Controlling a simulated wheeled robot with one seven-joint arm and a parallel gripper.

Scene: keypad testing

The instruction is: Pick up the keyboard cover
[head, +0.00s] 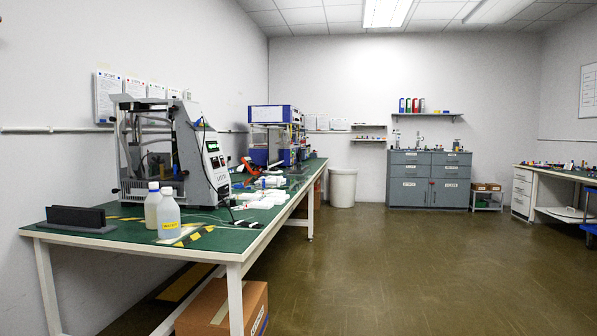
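I cannot pick out a keyboard cover for sure in the head view. A long dark grey slotted piece (76,217) stands on the near left end of the green-topped table (124,252); I cannot tell what it is. Small objects farther along this table, and on the bench at the far right, are too small to name. My gripper and arm are not in view.
A grey machine (205,165) and two white bottles (169,216) stand on the table. A cardboard box (222,308) lies under it. A white bin (342,188) and grey cabinets (428,180) line the back wall. A bench (560,173) stands right. The middle floor is clear.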

